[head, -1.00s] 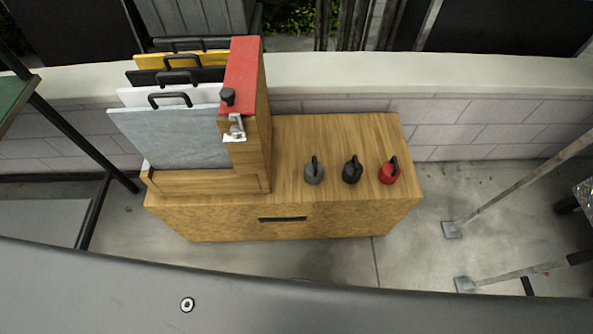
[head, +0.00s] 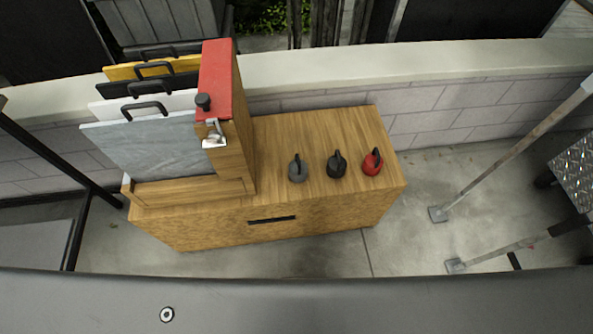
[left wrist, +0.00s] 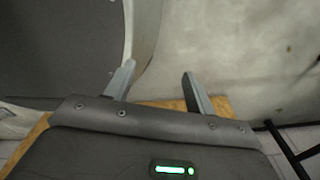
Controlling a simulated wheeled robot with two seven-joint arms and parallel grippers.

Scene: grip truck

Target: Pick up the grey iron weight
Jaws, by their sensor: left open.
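The grey iron weight (head: 298,169) stands upright on the wooden cabinet top, the leftmost of three kettle-shaped weights with upright handles. A black weight (head: 337,165) and a red weight (head: 372,162) stand to its right. My left gripper (left wrist: 158,85) shows only in the left wrist view, with its two fingers apart and nothing between them. The grey weight is not seen in that view, so the distance to it cannot be told. My right gripper is in neither view.
The wooden cabinet (head: 330,209) has a dark handle slot in front. On its left, a rack with a red top (head: 217,80) holds several upright boards with black handles (head: 150,147). A block wall (head: 440,105) runs behind. Metal struts (head: 510,150) stand on the right; concrete floor lies between.

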